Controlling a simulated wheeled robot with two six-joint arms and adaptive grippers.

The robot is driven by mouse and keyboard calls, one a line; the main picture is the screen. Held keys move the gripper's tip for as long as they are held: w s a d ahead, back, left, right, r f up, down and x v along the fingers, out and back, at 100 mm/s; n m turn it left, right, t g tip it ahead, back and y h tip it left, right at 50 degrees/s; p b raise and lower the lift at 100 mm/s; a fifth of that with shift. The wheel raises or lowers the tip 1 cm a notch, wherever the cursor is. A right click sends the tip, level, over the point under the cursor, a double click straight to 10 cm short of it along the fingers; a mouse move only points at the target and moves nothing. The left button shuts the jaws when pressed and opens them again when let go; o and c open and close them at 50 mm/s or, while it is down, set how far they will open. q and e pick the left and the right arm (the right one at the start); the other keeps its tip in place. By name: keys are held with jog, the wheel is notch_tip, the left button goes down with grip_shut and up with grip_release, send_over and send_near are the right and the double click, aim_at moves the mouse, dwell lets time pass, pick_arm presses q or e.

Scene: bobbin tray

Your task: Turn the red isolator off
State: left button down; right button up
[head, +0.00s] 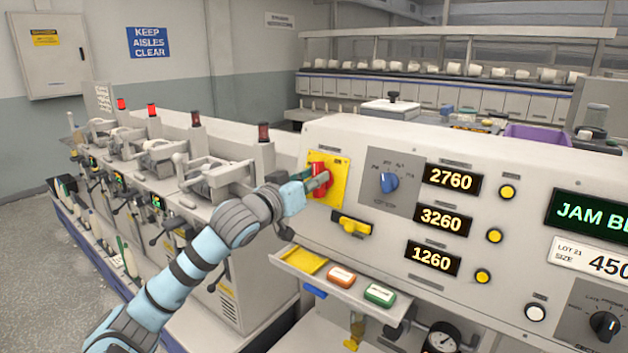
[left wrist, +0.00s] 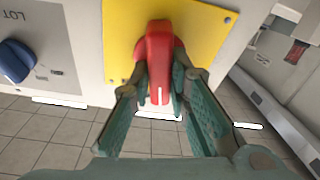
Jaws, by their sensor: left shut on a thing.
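The red isolator (head: 320,180) is a red handle on a yellow plate (head: 339,182) at the left end of the machine's front panel. My left gripper (head: 308,184) is at the handle, its arm coming in from the lower left. In the left wrist view the red handle (left wrist: 160,58) stands out from the yellow plate (left wrist: 208,25), with a short white line near its end. The green fingers of my left gripper (left wrist: 160,92) are closed on both sides of the handle. The fingers partly hide its sides. My right gripper is not in view.
A yellow-handled part (head: 352,225) sits on the panel just below the isolator. A blue knob (head: 389,182) is to its right. An open tray (head: 330,290) with orange and green items juts out below. Machine heads with red lamps (head: 152,110) stand at the left.

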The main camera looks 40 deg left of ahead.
pick_arm(q)
jog(key=n, duration=0.2)
jog(key=n+y, duration=0.1)
jog(key=n, duration=0.1)
jog(key=shift+g+y, duration=0.3)
jog(key=n+p, duration=0.1)
jog(key=n, duration=0.3)
jog(key=shift+r+n+g+y, duration=0.1)
jog(key=shift+n+g+y, duration=0.2)
jog(key=shift+g+y, duration=0.1)
jog(key=n+g+p, duration=0.1)
jog(key=n+p, duration=0.1)
jog(key=n, duration=0.3)
jog(key=shift+a+n+y+p, duration=0.1)
jog(key=shift+n+y+p, duration=0.2)
jog(key=shift+p, duration=0.1)
jog(key=shift+n+g+p, duration=0.4)
jog(key=shift+n+p, duration=0.2)
jog(key=shift+n, duration=0.8)
jog(key=shift+f, duration=0.2)
jog(key=c, duration=1.5)
grip_release()
